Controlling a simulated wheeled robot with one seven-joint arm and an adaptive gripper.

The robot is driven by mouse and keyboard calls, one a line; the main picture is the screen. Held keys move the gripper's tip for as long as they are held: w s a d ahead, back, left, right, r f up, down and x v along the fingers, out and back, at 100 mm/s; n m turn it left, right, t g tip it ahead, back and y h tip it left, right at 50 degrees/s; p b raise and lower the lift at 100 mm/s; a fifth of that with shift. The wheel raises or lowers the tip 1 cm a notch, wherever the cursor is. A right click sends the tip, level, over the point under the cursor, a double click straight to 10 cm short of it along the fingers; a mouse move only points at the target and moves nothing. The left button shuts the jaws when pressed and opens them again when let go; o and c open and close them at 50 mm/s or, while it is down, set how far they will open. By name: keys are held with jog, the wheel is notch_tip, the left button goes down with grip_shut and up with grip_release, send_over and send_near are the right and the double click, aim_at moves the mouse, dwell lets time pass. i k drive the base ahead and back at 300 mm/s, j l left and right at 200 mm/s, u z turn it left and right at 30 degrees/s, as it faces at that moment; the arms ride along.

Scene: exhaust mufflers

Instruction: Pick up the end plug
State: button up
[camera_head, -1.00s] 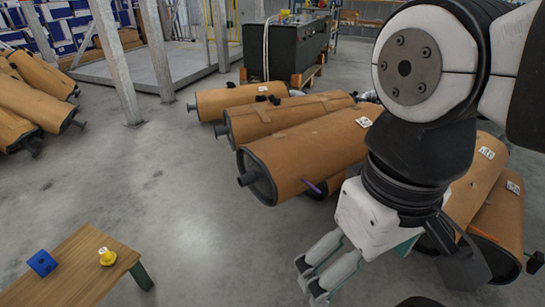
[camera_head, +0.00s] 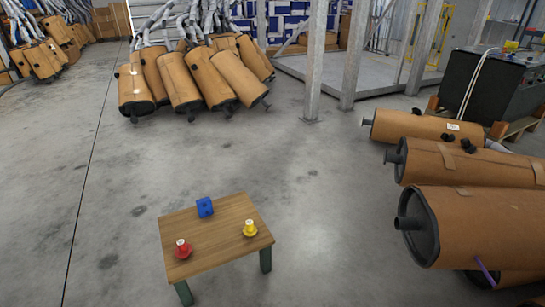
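A small wooden table (camera_head: 218,232) with green legs stands at the lower middle of the head view. On it are a red flanged plug-like piece (camera_head: 183,249) with a pale top at the front left, a similar yellow piece (camera_head: 250,229) at the right, and a blue block (camera_head: 205,207) with a hole at the back edge. The pieces stand apart from each other. I cannot tell which one is the end plug. My gripper is not in view.
Large brown mufflers (camera_head: 475,225) lie stacked at the right, with a purple strip by the lowest. More mufflers (camera_head: 185,80) lie at the back left. Grey metal posts (camera_head: 315,60) stand at the back. The concrete floor (camera_head: 320,170) around the table is clear.

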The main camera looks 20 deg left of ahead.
aim_at(183, 250)
jog(key=u, duration=1.4)
jog(key=z, duration=2.6)
jog(key=u, duration=2.6)
